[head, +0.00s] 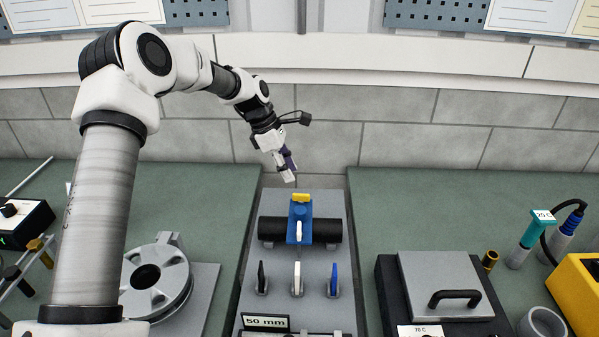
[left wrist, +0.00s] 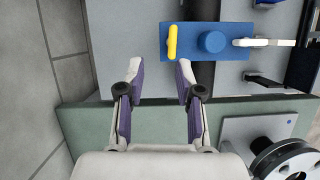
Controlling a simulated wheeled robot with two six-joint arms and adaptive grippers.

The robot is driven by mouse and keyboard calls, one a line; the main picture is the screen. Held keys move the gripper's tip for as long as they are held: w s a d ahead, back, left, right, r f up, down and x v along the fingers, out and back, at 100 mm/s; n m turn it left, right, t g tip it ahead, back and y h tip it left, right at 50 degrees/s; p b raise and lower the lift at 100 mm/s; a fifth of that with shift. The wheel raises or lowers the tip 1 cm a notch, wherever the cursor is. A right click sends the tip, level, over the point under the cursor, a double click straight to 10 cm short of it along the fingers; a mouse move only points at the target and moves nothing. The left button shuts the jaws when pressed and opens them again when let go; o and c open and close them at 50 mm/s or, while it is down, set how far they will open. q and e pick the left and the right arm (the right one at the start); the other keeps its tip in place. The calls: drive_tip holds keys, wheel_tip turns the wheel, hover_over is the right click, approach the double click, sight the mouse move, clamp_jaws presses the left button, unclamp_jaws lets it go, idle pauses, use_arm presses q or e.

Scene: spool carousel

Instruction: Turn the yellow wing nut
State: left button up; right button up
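The yellow wing nut (head: 300,198) sits at the far end of a blue clamp plate (head: 301,210), which lies across a black cylinder (head: 328,231). In the left wrist view the wing nut (left wrist: 172,42) is a narrow yellow bar at one end of the blue plate (left wrist: 190,53), beside a round blue knob (left wrist: 212,42) and a white lever (left wrist: 250,42). My left gripper (head: 288,173) is just behind and above the wing nut, apart from it. In the left wrist view its fingers (left wrist: 160,72) are spread with nothing between them. My right gripper is in no view.
Black, white and blue upright levers (head: 297,279) stand in front of the clamp on the grey panel. A grey spool (head: 157,280) lies at left. A black box with a handled lid (head: 440,275) stands at right. A wall (head: 390,150) rises behind.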

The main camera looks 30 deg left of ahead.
sight(300, 194)
use_arm(q)
drive_tip(key=d, duration=0.1)
drive_tip(key=s+d+f, duration=0.1)
drive_tip(key=d, duration=0.1)
drive_tip(key=shift+s+f+p, duration=0.3)
drive_tip(key=shift+f+p, duration=0.05)
drive_tip(key=shift+p, duration=0.05)
drive_tip(key=f, duration=0.1)
drive_tip(key=w+f, duration=0.1)
drive_tip(key=f, duration=0.1)
drive_tip(key=w+f, duration=0.1)
drive_tip(key=shift+d+f, duration=0.1)
drive_tip(key=shift+f, duration=0.2)
drive_tip(key=shift+s+d+r, duration=0.2)
drive_tip(key=shift+s+r, duration=0.1)
drive_tip(key=shift+s, duration=0.05)
drive_tip(key=shift+c, duration=0.3)
drive_tip(key=shift+s+r, duration=0.1)
drive_tip(key=c, duration=0.5)
clamp_jaws()
